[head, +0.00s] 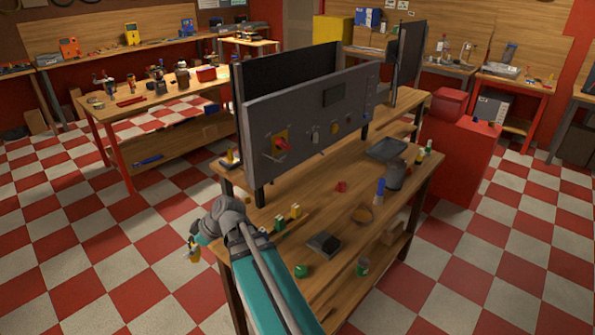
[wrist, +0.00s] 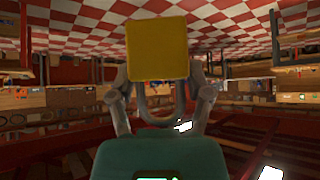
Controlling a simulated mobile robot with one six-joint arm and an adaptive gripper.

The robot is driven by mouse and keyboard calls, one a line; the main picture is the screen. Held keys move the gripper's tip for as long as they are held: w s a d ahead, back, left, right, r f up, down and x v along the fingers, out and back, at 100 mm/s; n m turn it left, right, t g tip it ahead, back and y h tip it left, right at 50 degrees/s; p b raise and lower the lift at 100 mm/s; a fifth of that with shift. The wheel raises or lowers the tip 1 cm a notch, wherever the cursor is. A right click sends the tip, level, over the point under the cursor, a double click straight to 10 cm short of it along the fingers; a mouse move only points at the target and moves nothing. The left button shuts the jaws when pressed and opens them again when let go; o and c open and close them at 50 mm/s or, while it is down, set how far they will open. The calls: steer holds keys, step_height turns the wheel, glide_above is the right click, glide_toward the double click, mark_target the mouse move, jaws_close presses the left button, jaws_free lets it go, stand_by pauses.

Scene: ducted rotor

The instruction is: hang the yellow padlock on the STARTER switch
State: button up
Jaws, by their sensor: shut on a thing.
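The yellow padlock (wrist: 157,48) is in my gripper (wrist: 162,88) in the wrist view. The fingers are shut about its grey shackle, and its body sticks out beyond them. In the head view the padlock (head: 195,256) hangs below my gripper (head: 193,240), off the workbench's left edge and over the floor. A grey control panel (head: 300,112) stands on the bench, to the right of and apart from my gripper. It has a red rotary switch (head: 282,145) on a yellow plate and several smaller controls to the right. Labels are too small to read, so I cannot tell which is STARTER.
A red cabinet (head: 460,160) stands at the right. Checkered floor is clear to the left of the bench.

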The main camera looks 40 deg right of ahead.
steer(key=d+r+m+h+p, duration=0.2)
steer(key=d+r+m+p, duration=0.1)
steer(key=d, duration=1)
steer(key=s+d+r+m+h+p, duration=0.1)
steer(key=d+r+m+h+p, duration=0.1)
steer(key=d, duration=1.1)
steer(key=s+d+r+m+t+h+p, duration=0.1)
steer(key=d+r+m+p, duration=0.3)
steer(key=d, duration=0.9)
steer(key=shift+s+d+m+h+p, duration=0.15)
steer(key=shift+s+m+h+p, duration=0.2)
steer(key=shift+h+p, duration=0.35)
steer(key=shift+w+f, duration=0.1)
steer(key=shift+w, duration=0.25)
steer(key=shift+w+a+f+b, duration=0.1)
steer(key=shift+w+a+b, duration=0.05)
steer(key=shift+w, duration=1.35)
steer(key=shift+w+a+f+b, duration=0.1)
steer(key=shift+w+f+b, duration=0.05)
steer(key=shift+w, duration=1.3)
steer(key=shift+w+a+f+b, duration=0.1)
steer(key=shift+w+a+b, duration=0.05)
steer(key=shift+w, duration=1.35)
steer(key=shift+w+f+b, duration=0.5)
steer(key=shift+w+b, duration=0.05)
steer(key=shift+w, duration=0.1)
steer(key=shift+a, duration=0.1)
